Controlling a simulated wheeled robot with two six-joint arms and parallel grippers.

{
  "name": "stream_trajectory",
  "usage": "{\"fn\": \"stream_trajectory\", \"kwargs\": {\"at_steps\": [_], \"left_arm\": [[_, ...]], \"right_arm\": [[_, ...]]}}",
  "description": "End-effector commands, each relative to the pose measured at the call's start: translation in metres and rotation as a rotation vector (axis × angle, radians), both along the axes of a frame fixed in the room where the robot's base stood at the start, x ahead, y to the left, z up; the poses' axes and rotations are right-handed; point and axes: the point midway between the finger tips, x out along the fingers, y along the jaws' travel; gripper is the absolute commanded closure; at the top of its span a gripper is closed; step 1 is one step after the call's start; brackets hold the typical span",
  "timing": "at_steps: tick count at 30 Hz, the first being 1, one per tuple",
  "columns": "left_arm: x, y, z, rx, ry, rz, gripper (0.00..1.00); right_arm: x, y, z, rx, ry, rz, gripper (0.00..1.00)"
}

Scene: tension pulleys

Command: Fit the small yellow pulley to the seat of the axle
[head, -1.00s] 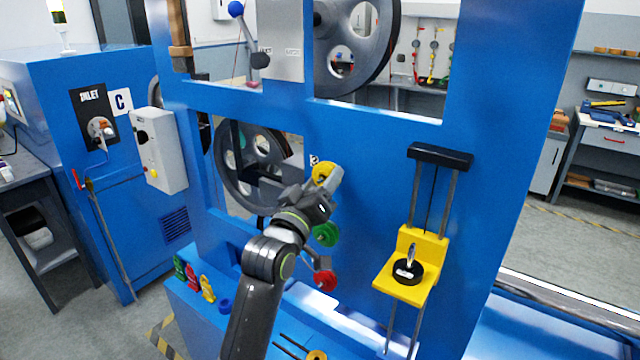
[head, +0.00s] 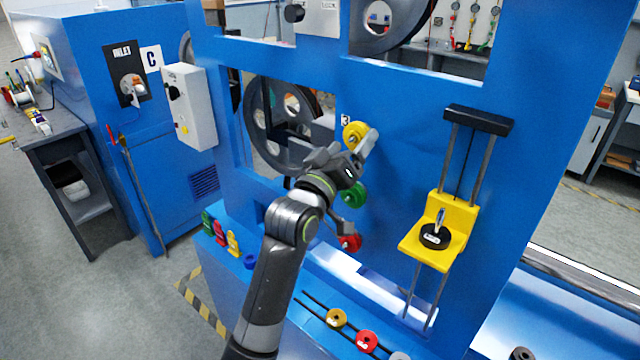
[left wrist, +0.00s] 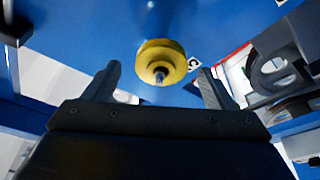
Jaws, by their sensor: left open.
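A small yellow pulley (head: 355,132) is on the front of the blue panel (head: 395,110), beside the number 3. In the left wrist view the yellow pulley (left wrist: 150,55) faces me with a metal axle end (left wrist: 160,76) at its centre. My left gripper (head: 347,148) is open and empty, just in front of the pulley. In the left wrist view its fingertips (left wrist: 160,85) are spread either side of the pulley, with visible gaps. How deep the pulley sits on the axle cannot be told. My right gripper is not in view.
A green pulley (head: 355,195) and a red pulley (head: 349,243) are below on the panel. A yellow ring (head: 336,318) and a red ring (head: 366,342) lie on the lower ledge. A yellow bracket (head: 452,215) with a black disc stands on rods to the right.

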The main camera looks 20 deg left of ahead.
Motion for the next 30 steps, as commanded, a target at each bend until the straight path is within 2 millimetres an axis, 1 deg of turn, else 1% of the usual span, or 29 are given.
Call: {"fn": "stream_trajectory", "kwargs": {"at_steps": [1, 8, 19, 20, 21, 24, 30], "left_arm": [[-0.008, 0.002, -0.005, -0.001, 0.001, 0.001, 0.22], [-0.05, 0.01, -0.015, -0.002, 0.0, 0.0, 0.22], [-0.121, 0.024, -0.031, 0.0, -0.001, 0.001, 0.22], [-0.126, 0.025, -0.033, 0.0, 0.001, 0.001, 0.22], [-0.131, 0.026, -0.031, 0.0, 0.002, -0.001, 0.22], [-0.141, 0.028, -0.033, -0.002, 0.002, 0.001, 0.22], [-0.151, 0.03, -0.035, -0.001, 0.0, 0.0, 0.22]], "right_arm": [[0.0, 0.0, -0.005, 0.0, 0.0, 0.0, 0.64], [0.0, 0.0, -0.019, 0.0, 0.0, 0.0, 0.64], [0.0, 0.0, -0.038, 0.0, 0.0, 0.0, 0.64], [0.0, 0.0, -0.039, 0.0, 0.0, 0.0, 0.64], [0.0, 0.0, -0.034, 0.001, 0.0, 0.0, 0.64], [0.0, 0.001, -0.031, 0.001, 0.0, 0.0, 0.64], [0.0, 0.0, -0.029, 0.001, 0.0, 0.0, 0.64]]}}
